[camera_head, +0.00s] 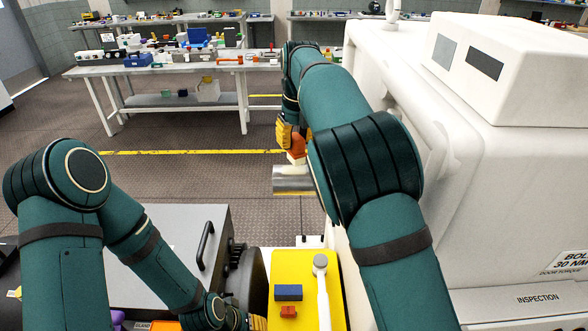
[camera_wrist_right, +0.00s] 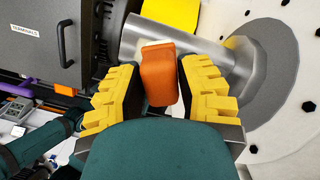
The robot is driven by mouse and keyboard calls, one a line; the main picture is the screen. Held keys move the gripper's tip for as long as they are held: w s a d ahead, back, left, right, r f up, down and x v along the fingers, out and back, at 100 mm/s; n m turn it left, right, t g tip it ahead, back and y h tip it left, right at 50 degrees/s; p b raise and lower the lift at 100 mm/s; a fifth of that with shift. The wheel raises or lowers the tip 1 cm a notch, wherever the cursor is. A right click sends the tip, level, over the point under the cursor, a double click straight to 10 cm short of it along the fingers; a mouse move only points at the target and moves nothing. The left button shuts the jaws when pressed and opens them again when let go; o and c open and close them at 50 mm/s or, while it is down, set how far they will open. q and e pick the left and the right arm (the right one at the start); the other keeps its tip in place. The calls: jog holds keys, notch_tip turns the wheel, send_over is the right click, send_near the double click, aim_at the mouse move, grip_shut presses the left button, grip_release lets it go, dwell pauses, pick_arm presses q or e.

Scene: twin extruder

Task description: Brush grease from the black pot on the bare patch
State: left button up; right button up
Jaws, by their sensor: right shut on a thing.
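My right gripper (camera_wrist_right: 158,72) is shut on an orange block-like handle (camera_wrist_right: 159,78), with a pale part showing at its far end. In the head view the yellow fingers (camera_head: 285,134) and the orange piece (camera_head: 297,157) are just above a bare silver cylinder (camera_head: 293,181). The cylinder (camera_wrist_right: 172,42) lies right behind the orange piece in the wrist view; I cannot tell whether they touch. My left gripper (camera_head: 257,323) is mostly cut off at the bottom edge. I cannot make out the black pot or a distinct bare patch.
A yellow tray (camera_head: 283,262) holds a blue block (camera_head: 288,292), a small red piece (camera_head: 288,311) and a pale-headed tool (camera_head: 320,264). A large white machine (camera_head: 470,190) stands at right. A grey cabinet with a handle (camera_head: 205,244) stands at left. The cylinder runs into a round grey flange (camera_wrist_right: 262,75).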

aim_at(295, 135)
jog(key=shift+r, duration=1.85)
jog(key=shift+f, duration=0.1)
